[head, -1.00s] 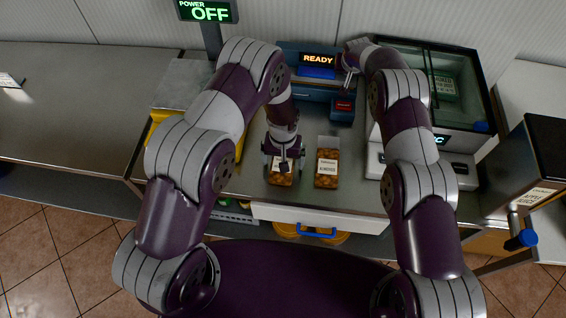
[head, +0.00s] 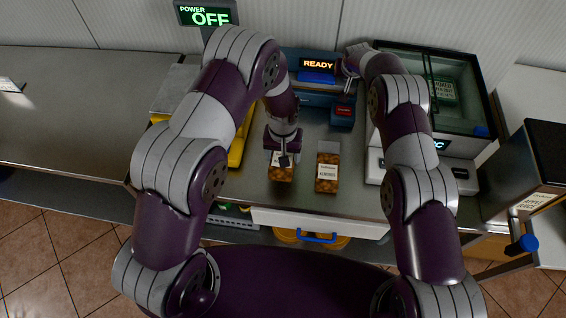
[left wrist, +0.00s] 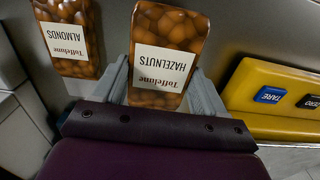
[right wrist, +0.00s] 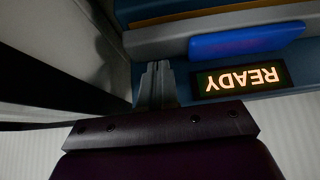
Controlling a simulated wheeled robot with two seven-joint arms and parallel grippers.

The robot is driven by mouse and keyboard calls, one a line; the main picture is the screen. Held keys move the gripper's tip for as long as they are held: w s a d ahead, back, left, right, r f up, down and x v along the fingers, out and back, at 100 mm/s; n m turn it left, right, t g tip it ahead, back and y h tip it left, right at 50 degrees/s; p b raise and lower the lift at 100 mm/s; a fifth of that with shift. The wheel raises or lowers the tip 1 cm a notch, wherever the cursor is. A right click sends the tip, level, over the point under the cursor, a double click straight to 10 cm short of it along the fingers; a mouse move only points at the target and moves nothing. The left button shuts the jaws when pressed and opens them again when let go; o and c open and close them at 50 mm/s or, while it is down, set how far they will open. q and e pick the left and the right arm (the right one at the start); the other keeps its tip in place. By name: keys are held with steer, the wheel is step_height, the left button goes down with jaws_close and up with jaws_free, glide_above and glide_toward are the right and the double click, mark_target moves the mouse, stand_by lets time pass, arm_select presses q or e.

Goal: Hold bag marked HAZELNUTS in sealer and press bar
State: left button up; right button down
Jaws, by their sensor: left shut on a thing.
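The bag marked HAZELNUTS (left wrist: 165,62) shows in the left wrist view, with its label between the fingers of my left gripper (left wrist: 165,85). In the head view this bag (head: 281,170) is on the counter below my left gripper (head: 284,152). My left gripper is shut on it. The blue sealer (head: 322,90) stands at the back, with a lit READY display (head: 318,65) and a blue bar (head: 316,77). My right gripper (right wrist: 158,68) is beside the blue bar (right wrist: 247,40) in the right wrist view, its fingers together with nothing visible between them.
A yellow scale (head: 238,150) is at the left and a glass-fronted machine (head: 440,95) at the right. Counter between the bags and the sealer is clear.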

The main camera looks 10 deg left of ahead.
arm_select(q)
step_height(320, 180, up, 4)
steer(key=shift+s+r, duration=0.1)
steer(key=shift+r, duration=0.05)
